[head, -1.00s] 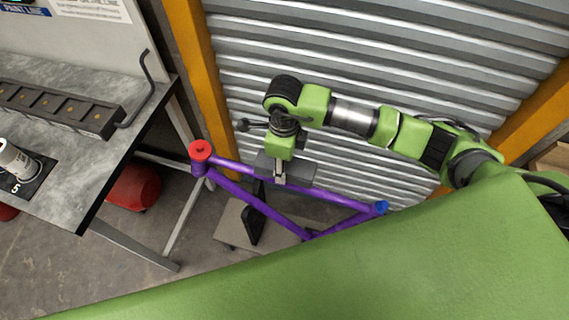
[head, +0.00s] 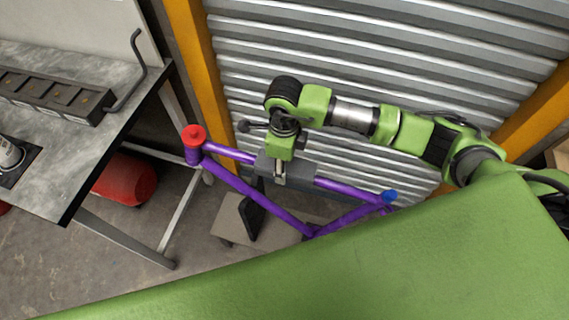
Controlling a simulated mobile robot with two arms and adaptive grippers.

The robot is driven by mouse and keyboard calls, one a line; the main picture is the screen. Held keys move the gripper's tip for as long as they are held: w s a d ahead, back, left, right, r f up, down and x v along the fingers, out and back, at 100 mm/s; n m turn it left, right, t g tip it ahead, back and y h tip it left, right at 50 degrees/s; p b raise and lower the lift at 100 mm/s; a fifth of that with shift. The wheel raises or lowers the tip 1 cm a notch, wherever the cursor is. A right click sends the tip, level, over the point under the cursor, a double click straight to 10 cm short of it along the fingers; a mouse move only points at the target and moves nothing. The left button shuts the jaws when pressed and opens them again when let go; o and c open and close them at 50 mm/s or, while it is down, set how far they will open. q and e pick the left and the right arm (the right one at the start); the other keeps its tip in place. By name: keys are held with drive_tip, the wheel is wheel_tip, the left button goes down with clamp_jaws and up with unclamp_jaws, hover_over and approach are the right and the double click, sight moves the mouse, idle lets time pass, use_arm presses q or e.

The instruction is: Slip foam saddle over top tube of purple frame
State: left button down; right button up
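The purple frame (head: 262,205) has a red cap (head: 194,135) at its left end and a blue cap (head: 389,197) at its right end. Its top tube (head: 345,187) slopes down to the right. The grey foam saddle (head: 300,168) lies across the middle of the top tube and hides that stretch of it. I cannot tell from above whether it is fully seated around the tube. My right gripper (head: 280,172) points down at the saddle's middle, its narrow fingers closed on it. My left gripper is out of view.
A grey workbench (head: 75,160) with a black slotted rack (head: 45,92) stands at left, its leg near the red cap. A red rounded object (head: 125,180) lies beneath it. A ribbed metal shutter (head: 400,50) and orange posts (head: 200,70) stand behind the frame.

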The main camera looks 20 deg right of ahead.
drive_tip(key=shift+s+f, duration=0.1)
drive_tip(key=shift+f, duration=0.15)
idle(0.3)
drive_tip(key=o, duration=0.9)
wheel_tip(320, 180, up, 12)
idle(0.4)
